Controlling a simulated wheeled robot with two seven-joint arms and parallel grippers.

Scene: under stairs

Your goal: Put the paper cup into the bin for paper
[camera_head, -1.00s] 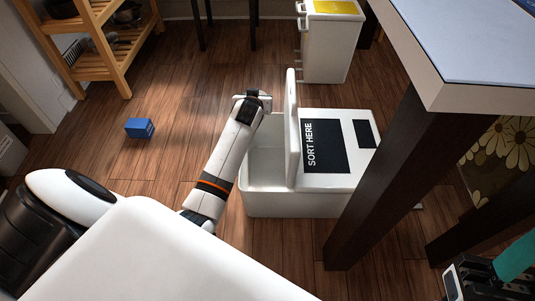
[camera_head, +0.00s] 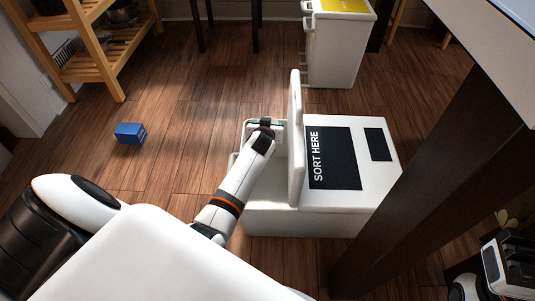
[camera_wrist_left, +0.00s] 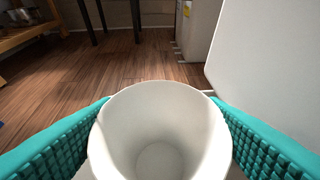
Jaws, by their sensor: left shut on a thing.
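A white paper cup (camera_wrist_left: 160,135) sits between the teal fingers of my left gripper (camera_wrist_left: 160,112), mouth facing the wrist camera. In the head view my left gripper (camera_head: 268,123) is mostly hidden behind its own wrist, over the open left section of a white sorting bin (camera_head: 310,222). The bin's raised white lid (camera_head: 296,140) stands just right of that gripper. No paper label can be read. My right gripper (camera_head: 510,265) is at the lower right edge; its fingers cannot be made out.
The bin's closed right part has a black "SORT HERE" panel (camera_head: 333,158). A dark table leg (camera_head: 430,175) stands close on the right. A blue box (camera_head: 130,133) lies on the floor, left. A white bin with a yellow top (camera_head: 335,50) stands behind. A wooden shelf (camera_head: 110,50) is at back left.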

